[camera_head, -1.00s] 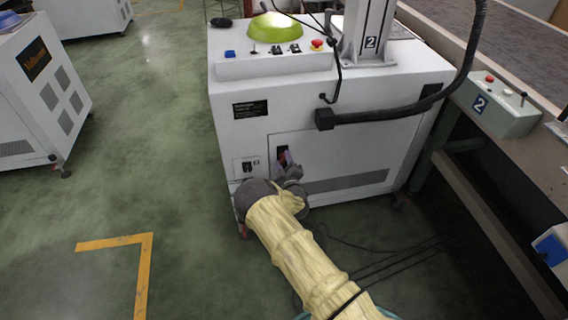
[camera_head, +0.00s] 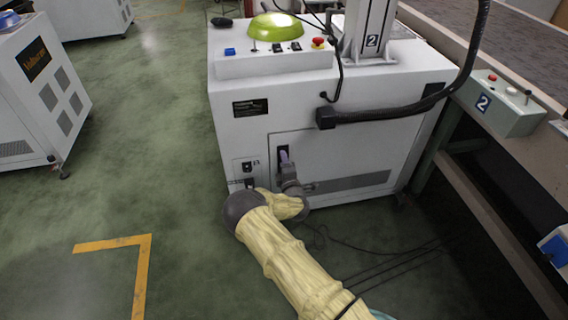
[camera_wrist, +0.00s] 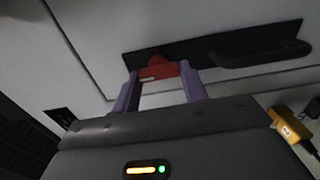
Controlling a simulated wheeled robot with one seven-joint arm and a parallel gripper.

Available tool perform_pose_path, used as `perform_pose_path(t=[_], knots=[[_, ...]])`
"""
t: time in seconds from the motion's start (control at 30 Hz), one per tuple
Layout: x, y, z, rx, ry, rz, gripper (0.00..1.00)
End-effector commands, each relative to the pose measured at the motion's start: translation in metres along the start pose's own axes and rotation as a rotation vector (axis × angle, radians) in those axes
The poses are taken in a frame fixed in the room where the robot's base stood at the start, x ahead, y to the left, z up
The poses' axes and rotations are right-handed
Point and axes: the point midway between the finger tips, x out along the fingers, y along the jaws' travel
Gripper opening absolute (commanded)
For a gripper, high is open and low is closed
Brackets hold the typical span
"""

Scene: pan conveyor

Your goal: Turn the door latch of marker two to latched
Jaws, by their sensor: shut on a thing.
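The marker two cabinet (camera_head: 330,125) is a white machine with a "2" on its column. Its door (camera_head: 335,155) lies flush in the front face. The red door latch (camera_wrist: 162,70) sits at one end of a black plate in the wrist view. My gripper (camera_wrist: 161,84) has its two purple fingers on either side of the latch and is shut on it. In the head view my gripper (camera_head: 285,160) is at the dark latch recess, and the red latch cannot be made out there.
A conveyor with a control box (camera_head: 497,103) stands at the right. A switch panel (camera_head: 248,166) is left of the door. A yellow connector (camera_wrist: 290,125) shows in the wrist view. Cables lie on the floor at the lower right. Open floor is at the left.

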Motion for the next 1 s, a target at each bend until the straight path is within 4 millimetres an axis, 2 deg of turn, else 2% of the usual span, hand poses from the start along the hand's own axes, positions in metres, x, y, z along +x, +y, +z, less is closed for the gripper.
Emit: perform_pose_path(t=[0.33, 0.37, 0.43, 0.47, 0.77, 0.87, 1.0], knots=[[0.0, -0.001, 0.0, -0.006, 0.001, -0.003, 0.2], [0.0, -0.001, 0.0, -0.006, 0.001, -0.003, 0.49], [0.0, -0.001, 0.0, -0.005, 0.001, -0.002, 0.63], [0.0, -0.001, 0.0, -0.005, 0.001, -0.002, 0.65], [-0.001, 0.0, 0.0, -0.003, 0.0, -0.001, 0.65], [-0.006, 0.0, 0.0, -0.003, 0.0, -0.001, 0.65], [-0.022, 0.001, 0.0, -0.004, 0.0, -0.003, 0.65]])
